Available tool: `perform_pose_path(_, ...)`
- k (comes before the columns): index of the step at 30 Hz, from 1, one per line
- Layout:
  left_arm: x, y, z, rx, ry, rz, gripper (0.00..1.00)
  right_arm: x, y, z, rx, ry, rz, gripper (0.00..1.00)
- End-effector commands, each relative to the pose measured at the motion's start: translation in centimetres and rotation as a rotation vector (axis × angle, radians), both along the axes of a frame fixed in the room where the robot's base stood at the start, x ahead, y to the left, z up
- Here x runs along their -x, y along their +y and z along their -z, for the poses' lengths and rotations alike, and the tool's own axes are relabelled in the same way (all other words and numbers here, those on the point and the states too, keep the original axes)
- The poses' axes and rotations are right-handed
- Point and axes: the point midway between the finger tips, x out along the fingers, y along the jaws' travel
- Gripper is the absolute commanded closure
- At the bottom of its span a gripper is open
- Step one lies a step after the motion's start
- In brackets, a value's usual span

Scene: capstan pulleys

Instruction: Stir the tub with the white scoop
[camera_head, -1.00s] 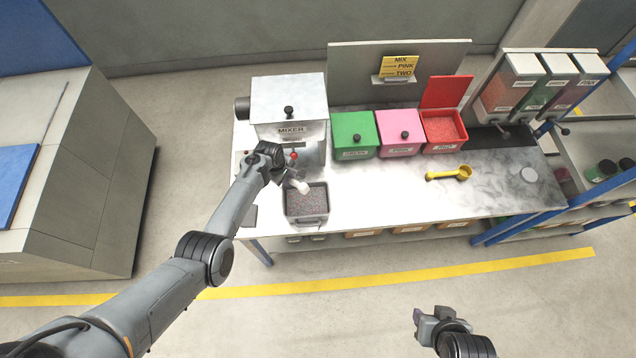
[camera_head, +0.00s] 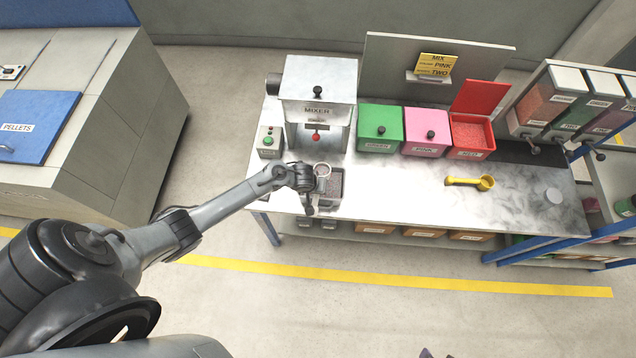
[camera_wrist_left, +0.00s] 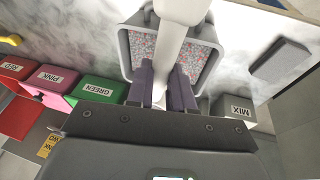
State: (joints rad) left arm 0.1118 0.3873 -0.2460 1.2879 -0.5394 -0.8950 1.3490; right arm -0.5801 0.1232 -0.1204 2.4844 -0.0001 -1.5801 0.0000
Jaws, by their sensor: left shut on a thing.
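My left gripper (camera_head: 312,190) is shut on the handle of the white scoop (camera_wrist_left: 174,50). In the left wrist view the handle runs between the purple finger pads (camera_wrist_left: 168,88). The scoop's round cup (camera_head: 322,169) shows in the head view over the back part of the grey tub (camera_head: 335,203). I cannot tell whether the cup touches the contents. The tub holds mixed grey and reddish pellets and also shows behind the scoop in the left wrist view (camera_wrist_left: 126,58). Only the tips of my right gripper (camera_head: 438,354) show at the bottom edge, apart and empty.
The mixer (camera_head: 318,95) stands behind the tub, with a control box (camera_head: 269,142) at its left. Green (camera_head: 380,127), pink (camera_head: 426,130) and open red (camera_head: 472,135) bins stand to the right. A yellow scoop (camera_head: 470,182) lies on the bench. The bench front between is clear.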

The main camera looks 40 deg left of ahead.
Motion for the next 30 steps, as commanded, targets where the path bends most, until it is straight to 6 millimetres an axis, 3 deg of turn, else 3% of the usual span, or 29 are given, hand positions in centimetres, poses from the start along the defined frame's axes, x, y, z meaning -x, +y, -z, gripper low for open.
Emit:
perform_pose_path(6, 0.5, 0.6, 1.5, 0.235, -0.139, -0.037, 1.0, 0.0, 0.0, 3.8, -0.001, 0.003, 0.002, 0.57)
perform_pose_path(13, 0.6, 0.9, 1.7, 0.477, -0.283, -0.069, 1.0, 0.0, 0.1, 8.3, -0.003, 0.005, 0.002, 0.57)
perform_pose_path(15, 0.7, 0.9, 1.0, 0.552, -0.323, -0.083, 1.0, 0.1, 0.1, 7.8, -0.002, 0.01, 0.003, 0.57)
perform_pose_path(20, 0.7, 1.0, 1.7, 0.721, -0.424, -0.107, 1.0, 0.0, 0.1, 9.0, -0.004, 0.001, 0.004, 0.57)
perform_pose_path(30, 0.8, 1.2, 2.7, 1.099, -0.653, -0.158, 1.0, 0.0, 0.1, 14.8, -0.004, 0.005, 0.004, 0.57)
